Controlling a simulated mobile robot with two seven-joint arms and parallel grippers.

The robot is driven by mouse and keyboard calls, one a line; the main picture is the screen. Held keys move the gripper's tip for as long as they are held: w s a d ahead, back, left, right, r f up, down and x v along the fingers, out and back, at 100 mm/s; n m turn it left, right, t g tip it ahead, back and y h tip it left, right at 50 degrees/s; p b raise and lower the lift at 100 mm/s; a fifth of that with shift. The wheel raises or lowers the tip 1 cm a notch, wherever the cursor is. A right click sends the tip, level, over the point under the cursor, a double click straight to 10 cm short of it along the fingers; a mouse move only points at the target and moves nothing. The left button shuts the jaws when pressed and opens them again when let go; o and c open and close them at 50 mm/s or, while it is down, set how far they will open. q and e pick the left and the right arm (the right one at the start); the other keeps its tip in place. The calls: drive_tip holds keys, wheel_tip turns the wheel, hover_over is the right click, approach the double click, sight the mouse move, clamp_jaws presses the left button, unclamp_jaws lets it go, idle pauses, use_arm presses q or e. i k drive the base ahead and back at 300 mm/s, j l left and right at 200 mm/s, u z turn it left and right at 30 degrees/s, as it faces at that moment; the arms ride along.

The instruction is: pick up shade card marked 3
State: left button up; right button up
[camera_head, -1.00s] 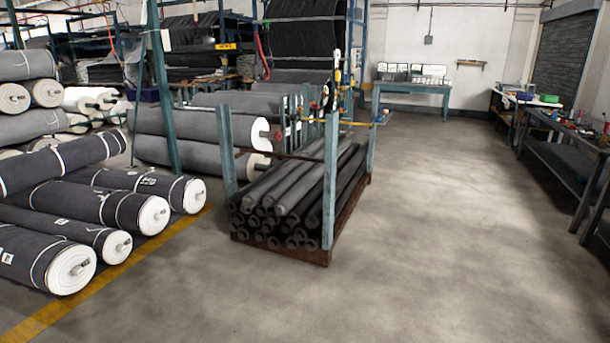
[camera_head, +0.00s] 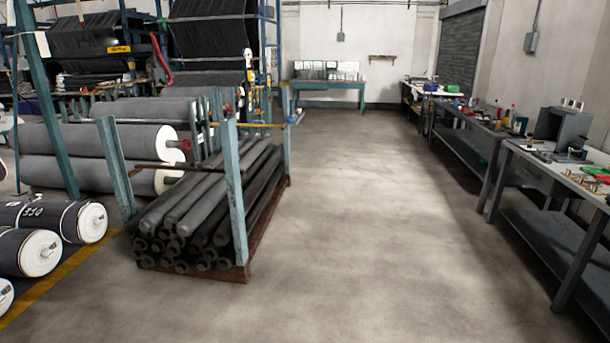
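No shade card marked 3 can be made out in the head view. Benches along the right wall hold small items too small to tell apart, on the near bench (camera_head: 585,188) and the middle bench (camera_head: 470,128). A teal table (camera_head: 328,86) at the far wall carries pale items (camera_head: 330,70) that I cannot identify. Neither of my grippers is in view.
A rack of dark tubes (camera_head: 246,272) stands left of centre. Fabric rolls (camera_head: 95,140) and more rolls (camera_head: 40,253) lie on the left by a yellow floor line (camera_head: 50,283). The concrete floor (camera_head: 350,220) is clear through the middle.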

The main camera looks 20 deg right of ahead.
sight(571, 103)
drive_tip(key=i+l+z, duration=0.25)
drive_tip(key=l+z, duration=0.2)
drive_tip(key=i+l+z, duration=0.25)
drive_tip(key=z, duration=0.25)
drive_tip(key=i+l+z, duration=0.2)
drive_tip(key=i+z, duration=0.15)
drive_tip(key=i, duration=0.2)
drive_tip(key=i+z, duration=0.4)
drive_tip(key=i, duration=0.2)
drive_tip(key=i+z, duration=0.1)
drive_tip(key=i, duration=1.3)
drive_tip(key=i+j, duration=0.2)
drive_tip(key=i, duration=1.25)
drive_tip(key=i+z, duration=0.25)
drive_tip(key=i, duration=0.2)
drive_tip(key=i+j+z, duration=0.3)
drive_tip(key=i, duration=0.15)
drive_tip(key=l, duration=0.1)
